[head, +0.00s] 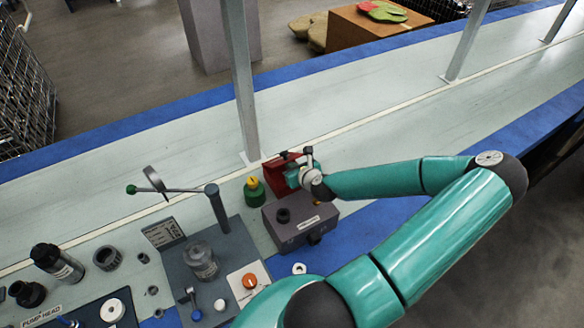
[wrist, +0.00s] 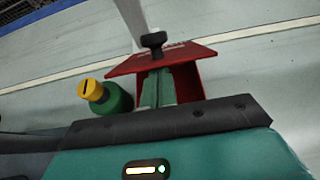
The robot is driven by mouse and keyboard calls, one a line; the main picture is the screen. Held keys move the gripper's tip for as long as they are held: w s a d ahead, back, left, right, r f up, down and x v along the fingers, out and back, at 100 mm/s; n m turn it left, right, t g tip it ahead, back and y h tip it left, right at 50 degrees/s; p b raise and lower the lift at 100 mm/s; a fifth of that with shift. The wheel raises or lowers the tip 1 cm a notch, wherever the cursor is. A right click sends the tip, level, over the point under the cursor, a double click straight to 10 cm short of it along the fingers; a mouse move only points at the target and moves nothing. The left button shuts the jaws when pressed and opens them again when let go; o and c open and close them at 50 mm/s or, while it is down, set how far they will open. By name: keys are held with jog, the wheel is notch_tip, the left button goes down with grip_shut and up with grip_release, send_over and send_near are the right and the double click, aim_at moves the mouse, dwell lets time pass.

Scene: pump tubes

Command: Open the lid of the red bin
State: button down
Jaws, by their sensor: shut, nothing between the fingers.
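The red bin (head: 272,174) stands on the conveyor surface behind a grey box, partly hidden by my gripper in the head view. In the wrist view, its red lid (wrist: 128,64) is a tilted plate with a black knob (wrist: 153,40) on top. Red side wall (wrist: 190,82) shows below the lid at right. My gripper (wrist: 157,82) is shut and empty, its green fingers at the near side of the bin just below the lid edge. I cannot tell whether they touch the lid. In the head view my gripper (head: 295,176) is at the bin's right side.
A green container with a yellow cap (head: 253,190) stands left of the bin. The grey box (head: 300,222) is in front, and a metal post (head: 241,80) rises behind. A lever stand (head: 217,206) and pump parts lie left. The belt beyond is clear.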

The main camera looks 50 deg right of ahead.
aim_at(285, 152)
jog(key=shift+w+r, duration=0.1)
jog(key=shift+r, duration=0.05)
jog(key=shift+w+d+r+g+y, duration=0.15)
jog(key=shift+w+r+g, duration=0.2)
jog(key=shift+r+g, duration=0.15)
jog(key=shift+w+d+r+g+y, duration=0.1)
jog(key=shift+w+r+g+y, duration=0.05)
jog(key=shift+w+r+g, duration=0.3)
jog(key=shift+w+d+r+g+y, duration=0.25)
jog(key=shift+w+r+g+y, duration=0.05)
jog(key=shift+w+r+g, duration=0.6)
jog(key=shift+w+d+r, duration=0.25)
jog(key=shift+w+r, duration=0.15)
jog(key=shift+w, duration=0.05)
jog(key=shift+w+d+r, duration=0.15)
jog(key=shift+w+r, duration=0.1)
jog(key=shift+w, duration=0.35)
jog(key=shift+w+d+r, duration=0.2)
jog(key=shift+w+r, duration=0.05)
jog(key=shift+w, duration=0.3)
jog(key=shift+w+d+r, duration=0.15)
jog(key=shift+w+r, duration=0.1)
jog(key=shift+w, duration=0.35)
jog(key=shift+r, duration=0.1)
